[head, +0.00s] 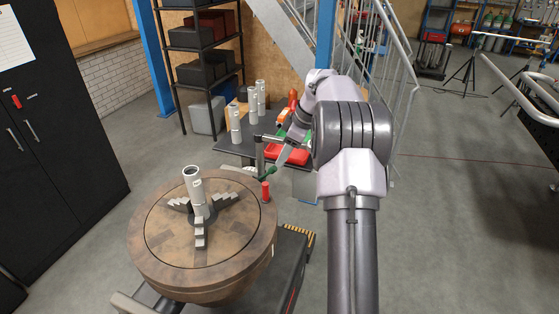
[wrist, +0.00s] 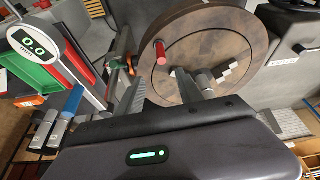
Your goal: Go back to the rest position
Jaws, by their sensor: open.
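A pale metal cylinder (head: 193,188) stands upright in the jawed chuck at the middle of the round table (head: 150,254). A red cylinder (head: 266,191) sits on the table's rim, close below my gripper. Both also show in the wrist view, the red one (wrist: 160,52) more clearly.
Several pale cylinders (head: 236,124) stand on a dark table behind, with a red tray (head: 286,152). A dial gauge (wrist: 35,46) is at left in the wrist view. A black cabinet (head: 60,120) stands left and a stair railing behind.

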